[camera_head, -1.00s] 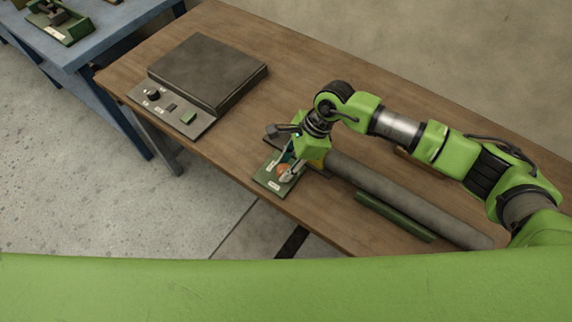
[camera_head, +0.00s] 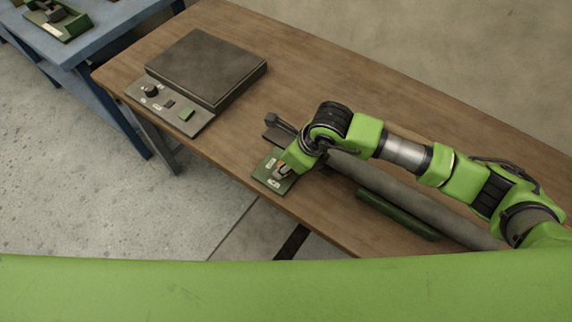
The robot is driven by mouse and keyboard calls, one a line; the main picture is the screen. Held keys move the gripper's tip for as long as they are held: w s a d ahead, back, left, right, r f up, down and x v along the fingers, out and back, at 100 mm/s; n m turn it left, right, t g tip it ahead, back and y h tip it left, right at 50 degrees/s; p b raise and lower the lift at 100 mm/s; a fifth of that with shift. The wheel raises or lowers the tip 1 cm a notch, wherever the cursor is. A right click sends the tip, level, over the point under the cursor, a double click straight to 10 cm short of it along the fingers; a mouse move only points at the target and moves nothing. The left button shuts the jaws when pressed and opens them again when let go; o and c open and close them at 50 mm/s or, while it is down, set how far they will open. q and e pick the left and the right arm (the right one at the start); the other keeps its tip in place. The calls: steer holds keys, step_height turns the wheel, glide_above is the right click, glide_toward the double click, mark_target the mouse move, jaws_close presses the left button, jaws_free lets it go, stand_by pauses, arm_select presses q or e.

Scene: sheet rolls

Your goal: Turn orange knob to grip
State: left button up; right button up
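The orange knob (camera_head: 279,166) sits on a green panel (camera_head: 264,178) with small white labels, near the front edge of the wooden table. It is mostly covered by my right gripper (camera_head: 281,172), whose fingertips are down at the knob. Whether the fingers are closed on the knob is hidden by the wrist. A long grey roll (camera_head: 385,183) lies on the table from behind my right wrist toward the lower right. My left gripper is not in view.
A dark flat-topped device (camera_head: 207,68) with a black knob (camera_head: 151,90) and a green button (camera_head: 187,114) stands at the table's left. A green bar (camera_head: 397,213) lies before the roll. A blue table (camera_head: 95,38) is at upper left. The table's middle back is clear.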

steer(key=m+b, duration=0.1)
steer(key=m, duration=0.1)
steer(key=m+t+h+b, duration=0.1)
steer(key=m+b, duration=0.1)
steer(key=m, duration=0.1)
steer(key=shift+s+a+f+m+h, duration=0.1)
steer(key=shift+a+m+h, duration=0.15)
steer(key=shift+m+h, duration=0.05)
steer(key=shift+m+t+h+b, duration=0.5)
steer(key=shift+m+h+b, duration=0.25)
steer(key=shift+m, duration=1.05)
steer(key=o, duration=1.1)
steer(key=shift+r, duration=0.2)
steer(key=v, duration=1.1)
steer(key=shift+s+r, duration=0.15)
steer(key=shift+r, duration=0.25)
